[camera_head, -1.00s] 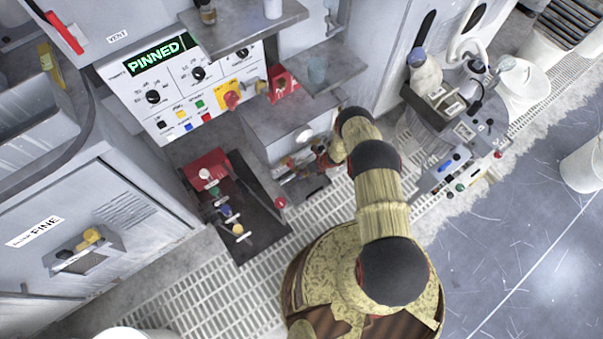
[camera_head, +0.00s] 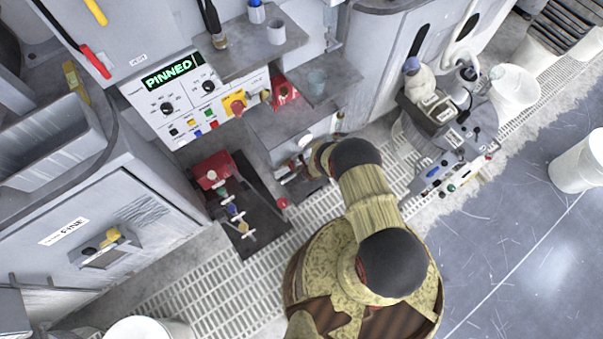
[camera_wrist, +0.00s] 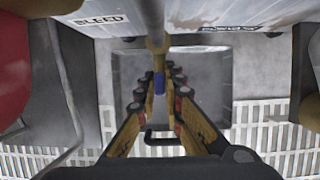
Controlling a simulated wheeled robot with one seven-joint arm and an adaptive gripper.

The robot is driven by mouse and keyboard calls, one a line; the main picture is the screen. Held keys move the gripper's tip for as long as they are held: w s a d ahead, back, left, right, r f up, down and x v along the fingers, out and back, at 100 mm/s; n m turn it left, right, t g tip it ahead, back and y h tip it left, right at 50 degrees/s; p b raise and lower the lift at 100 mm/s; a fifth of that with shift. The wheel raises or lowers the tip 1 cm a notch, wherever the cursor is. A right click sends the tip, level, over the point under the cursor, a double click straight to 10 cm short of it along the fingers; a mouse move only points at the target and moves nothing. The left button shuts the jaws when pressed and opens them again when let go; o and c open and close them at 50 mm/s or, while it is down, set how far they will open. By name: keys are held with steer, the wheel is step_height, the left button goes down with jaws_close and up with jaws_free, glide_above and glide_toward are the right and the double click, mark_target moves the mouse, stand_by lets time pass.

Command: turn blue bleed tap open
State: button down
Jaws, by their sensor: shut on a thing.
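In the wrist view, the blue bleed tap (camera_wrist: 159,86) hangs below a brass fitting (camera_wrist: 158,46) on a grey pipe. A BLEED label (camera_wrist: 101,19) is on the pale panel at upper left. My gripper (camera_wrist: 160,78) has its two yellow-and-black fingers on either side of the blue tap, shut on it. The tap's blue part points down the picture, roughly in line with the pipe. In the head view, my arm reaches to the low bench below the control panel, and the tap cannot be made out there.
The control panel (camera_head: 186,119) shows PINNED in green. A red vise-like block (camera_head: 212,170) and small taps stand on a dark plate left of my arm. A shelf (camera_head: 238,50) overhangs the bench. A machine with bottles (camera_head: 432,108) stands to the right. The grated floor is open in front.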

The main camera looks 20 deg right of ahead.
steer(key=shift+p, duration=0.35)
stand_by(0.3)
steer(key=c, duration=1.9)
jaws_free()
steer(key=shift+r, duration=0.1)
steer(key=shift+v, duration=5.85)
steer(key=shift+s+a, duration=0.1)
steer(key=shift+a, duration=0.1)
